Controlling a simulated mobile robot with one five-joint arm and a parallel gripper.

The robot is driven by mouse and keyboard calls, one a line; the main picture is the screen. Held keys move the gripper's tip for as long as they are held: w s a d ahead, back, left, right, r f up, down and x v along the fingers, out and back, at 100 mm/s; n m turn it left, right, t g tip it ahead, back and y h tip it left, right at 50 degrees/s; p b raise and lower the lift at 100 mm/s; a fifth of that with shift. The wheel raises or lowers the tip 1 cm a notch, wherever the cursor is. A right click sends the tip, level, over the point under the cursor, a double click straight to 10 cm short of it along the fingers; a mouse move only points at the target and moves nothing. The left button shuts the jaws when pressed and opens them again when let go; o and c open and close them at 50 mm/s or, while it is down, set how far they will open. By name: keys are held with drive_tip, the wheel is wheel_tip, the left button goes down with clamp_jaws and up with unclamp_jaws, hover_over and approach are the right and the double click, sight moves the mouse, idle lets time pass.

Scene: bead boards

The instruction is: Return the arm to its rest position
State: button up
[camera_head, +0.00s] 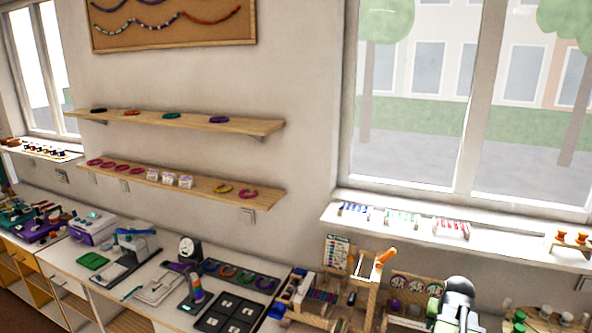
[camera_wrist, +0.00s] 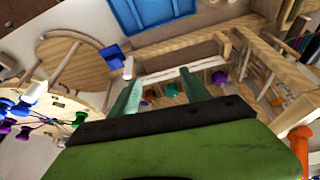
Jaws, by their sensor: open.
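My gripper (camera_wrist: 158,84) shows in the wrist view as two teal fingers in front of a green body with a black band. The fingers stand apart and I see nothing held between them. Beyond them are wooden frames and small coloured pieces; I cannot tell how far off they are. In the head view a grey and black rounded part with some green at the bottom right seems to be my arm; its fingers cannot be made out there.
A wooden frame with an orange-topped post (camera_head: 386,256) stands on the worktop. A blue tray (camera_wrist: 150,12) and a round wooden stand (camera_wrist: 72,50) show in the wrist view. Black trays (camera_head: 228,312) lie on the worktop left of centre. Shelves (camera_head: 180,121) line the wall.

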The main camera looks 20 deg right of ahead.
drive_tip(key=w+a+f+n+b, duration=0.2)
drive_tip(key=w+a+f+b, duration=0.1)
drive_tip(key=a, duration=0.7)
drive_tip(key=w+a+f+n+y+b, duration=0.1)
drive_tip(key=w+a+f+n+b, duration=0.1)
drive_tip(key=w+a, duration=0.4)
drive_tip(key=w+a+f+n+y+b, duration=0.1)
drive_tip(key=w+a+f+b, duration=0.3)
drive_tip(key=a, duration=1.2)
drive_tip(key=shift+w+a+f+n+b, duration=0.25)
drive_tip(key=shift+w+f+n+b, duration=0.15)
drive_tip(key=shift+w+f+n, duration=0.35)
drive_tip(key=s+a+f+n+g+b, duration=0.1)
drive_tip(key=s+a+f, duration=0.1)
drive_tip(key=a, duration=0.5)
drive_tip(key=s+a+f+n+g+y+b, duration=0.1)
drive_tip(key=s+a+g, duration=0.1)
drive_tip(key=s+a, duration=0.2)
drive_tip(key=shift+s+a+f+b, duration=0.3)
drive_tip(key=shift+s+a+f, duration=0.1)
drive_tip(key=shift+a, duration=1.1)
drive_tip(key=shift+n, duration=0.25)
drive_tip(key=shift+d, duration=0.1)
